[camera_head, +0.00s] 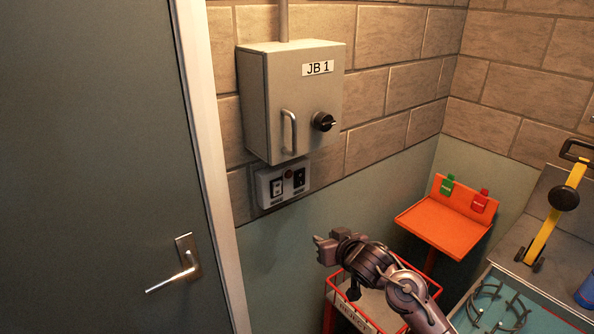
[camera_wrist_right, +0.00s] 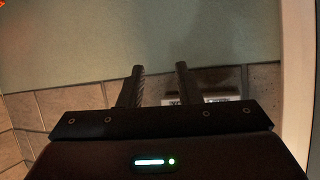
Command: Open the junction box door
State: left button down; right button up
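The grey junction box (camera_head: 292,100), labelled JB 1, is fixed to the brick wall, and its door looks shut. A vertical bar handle (camera_head: 289,132) is low on the left of the door. A black round knob (camera_head: 324,122) is on the right of the door. My right gripper (camera_head: 318,248) is below the box, in front of the green lower wall, apart from the handle and knob. In the right wrist view its two fingers (camera_wrist_right: 159,84) stand apart with nothing between them. My left gripper is in neither view.
A switch panel (camera_head: 283,184) is on the wall under the box; it shows upside down in the right wrist view (camera_wrist_right: 210,99). A grey door (camera_head: 95,130) is at left. A red reject bin (camera_head: 332,291), an orange stand (camera_head: 440,228) and a workbench (camera_head: 545,285) are at right.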

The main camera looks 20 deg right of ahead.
jog(key=s+a+r+t+y+p, duration=0.1)
jog(key=s+a+r, duration=0.1)
jog(key=r, duration=0.8)
jog(key=s+a+r+t, duration=0.1)
jog(key=a+r+t, duration=0.1)
jog(key=r, duration=0.8)
jog(key=n+t+y, duration=0.1)
jog(key=n+t, duration=0.1)
send_near(295, 128)
jog(key=w, duration=0.5)
jog(key=w+a+p, duration=0.1)
jog(key=w, duration=0.2)
jog(key=shift+w+a, duration=0.25)
jog(key=shift+w, duration=0.15)
jog(key=shift+c, duration=0.3)
grip_shut()
